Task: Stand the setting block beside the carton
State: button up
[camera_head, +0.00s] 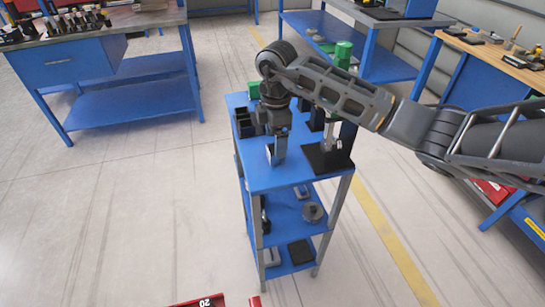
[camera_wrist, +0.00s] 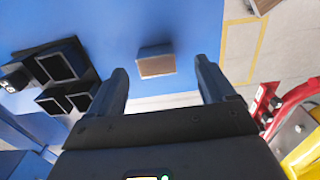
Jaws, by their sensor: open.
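A small block with a brown face and a grey upper edge (camera_wrist: 157,66) is on the blue top in the wrist view. I take it for the setting block, but cannot be sure. My gripper (camera_wrist: 161,68) is open, its two dark fingers apart to the left and right of this block with gaps on both sides. In the head view my gripper (camera_head: 277,155) points down over the blue cart, and a small pale piece shows by its fingers. I cannot make out a carton with certainty in either view.
The blue cart top (camera_head: 262,179) carries dark open bins (camera_head: 243,124), also seen in the wrist view (camera_wrist: 62,65), and a black plate (camera_head: 330,160) with a metal post. A blue workbench (camera_head: 80,62) stands at the left. The floor around the cart is mostly clear.

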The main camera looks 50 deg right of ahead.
aim_at(270, 148)
jog(key=f+b, duration=0.4)
jog(key=shift+w+d+f+b, duration=0.15)
jog(key=shift+w+f+b, duration=0.15)
jog(key=shift+f, duration=0.1)
jog(key=shift+r, duration=0.1)
grip_shut()
dwell(0.4)
jog(key=shift+r, duration=0.1)
